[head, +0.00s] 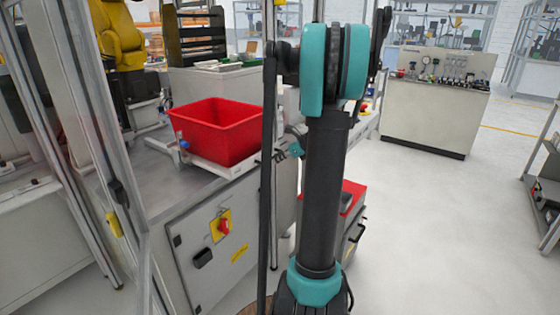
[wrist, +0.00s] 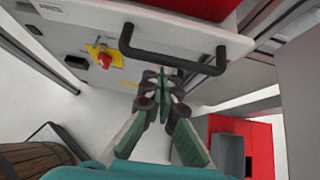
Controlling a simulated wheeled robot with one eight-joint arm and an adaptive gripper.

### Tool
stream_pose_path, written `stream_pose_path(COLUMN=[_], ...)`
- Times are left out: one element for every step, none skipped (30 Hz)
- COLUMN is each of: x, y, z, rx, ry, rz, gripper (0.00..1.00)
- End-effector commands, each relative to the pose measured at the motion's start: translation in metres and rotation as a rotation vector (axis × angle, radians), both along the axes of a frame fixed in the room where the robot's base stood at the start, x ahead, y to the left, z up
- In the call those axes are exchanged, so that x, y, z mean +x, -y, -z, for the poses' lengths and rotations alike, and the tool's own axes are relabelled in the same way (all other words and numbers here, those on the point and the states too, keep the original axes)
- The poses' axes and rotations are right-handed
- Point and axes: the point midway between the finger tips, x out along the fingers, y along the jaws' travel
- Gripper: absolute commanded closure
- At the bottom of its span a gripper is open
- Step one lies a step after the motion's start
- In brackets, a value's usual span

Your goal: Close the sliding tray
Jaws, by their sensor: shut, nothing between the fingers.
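The sliding tray (head: 212,168) is a pale flat plate on the grey cabinet, carrying a red bin (head: 222,130). In the wrist view the tray's pale front (wrist: 185,32) fills the upper middle, with a black bar handle (wrist: 172,62) across it. My gripper (wrist: 162,72) is shut and empty, its fingertips at the middle of the handle bar. Whether they touch it cannot be told. In the head view my arm stands in front of the tray's right end, and the handle is not clearly visible there.
The cabinet front has a red rotary switch on a yellow plate (head: 221,226) and a black latch (head: 202,257). A metal frame post stands left. A red box (head: 350,197) is behind my arm, low down. Open floor lies to the right, before a control bench (head: 432,100).

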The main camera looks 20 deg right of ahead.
Motion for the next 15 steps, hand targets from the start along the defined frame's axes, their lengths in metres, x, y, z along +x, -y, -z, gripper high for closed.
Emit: stream_pose_path(x=[0.000, 0.000, 0.001, 0.002, 0.003, 0.005, 0.007, 0.009, 0.013, 0.017, 0.021, 0.027, 0.032, 0.038, 0.046], y=[0.000, 0.000, -0.001, -0.001, -0.002, -0.003, -0.005, -0.007, -0.010, -0.012, -0.015, -0.019, -0.023, -0.027, -0.032], z=[0.000, 0.000, 0.000, 0.000, 0.000, 0.000, 0.000, 0.000, 0.000, 0.000, 0.000, 0.000, 0.000, 0.000, 0.000], rx=[0.000, 0.000, 0.000, 0.000, 0.001, 0.001, 0.001, 0.000, 0.000, 0.000, -0.001, 0.000, 0.000, 0.000, 0.000], ry=[0.000, 0.000, 0.000, 0.000, 0.000, 0.000, 0.000, 0.000, 0.000, 0.000, 0.001, 0.000, 0.000, 0.000, 0.001], rz=[0.000, 0.000, 0.000, 0.000, -0.001, -0.001, -0.001, -0.002, -0.004, -0.004, -0.003, -0.004, -0.005, -0.005, -0.005], gripper=[1.00, 1.00, 1.00, 1.00, 1.00, 1.00, 1.00, 1.00, 1.00, 1.00, 1.00, 1.00, 1.00, 1.00, 1.00])
